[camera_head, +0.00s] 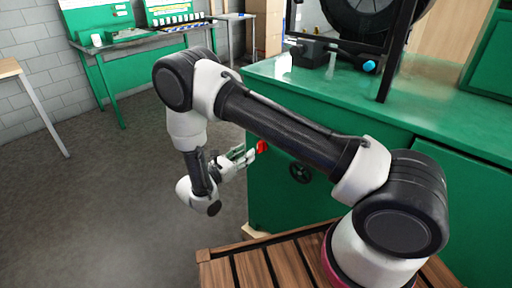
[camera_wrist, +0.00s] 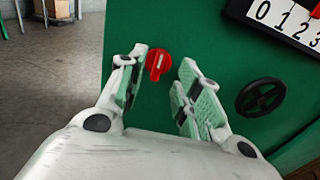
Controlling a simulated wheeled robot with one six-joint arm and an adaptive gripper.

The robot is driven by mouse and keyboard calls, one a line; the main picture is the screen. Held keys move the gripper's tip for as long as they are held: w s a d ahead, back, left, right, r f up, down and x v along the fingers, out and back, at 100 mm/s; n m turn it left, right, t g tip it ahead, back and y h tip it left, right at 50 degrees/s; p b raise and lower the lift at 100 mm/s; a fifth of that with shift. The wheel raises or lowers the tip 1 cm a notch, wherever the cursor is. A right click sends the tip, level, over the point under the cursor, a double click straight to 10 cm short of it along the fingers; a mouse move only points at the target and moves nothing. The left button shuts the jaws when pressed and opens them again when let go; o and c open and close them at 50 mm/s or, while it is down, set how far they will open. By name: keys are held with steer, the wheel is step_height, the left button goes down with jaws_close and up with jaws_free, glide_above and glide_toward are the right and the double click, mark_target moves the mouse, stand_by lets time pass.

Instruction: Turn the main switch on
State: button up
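The main switch appears to be the red rotary knob (camera_wrist: 158,64) with a pale bar across it, on the green side panel of a machine. In the head view the red knob (camera_head: 262,146) sits just right of my gripper (camera_head: 246,155). In the wrist view my gripper (camera_wrist: 160,88) is open and empty. Its two fingers are spread to the left and right of the knob, with the knob showing between and slightly beyond the tips. I cannot tell whether either finger touches it. The knob's bar is slightly tilted in the wrist view.
A black handwheel (camera_wrist: 261,96) is on the panel right of the knob. A counter plate (camera_wrist: 285,20) with digits is at the top right. The green machine (camera_head: 460,115) fills the right side. A green workbench (camera_head: 130,48) stands at the back left. The grey floor (camera_head: 110,190) is open.

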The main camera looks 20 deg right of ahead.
steer(key=x, duration=0.6)
steer(key=shift+d, duration=0.3)
steer(key=shift+w, duration=0.15)
steer(key=shift+c, duration=0.4)
jaws_close()
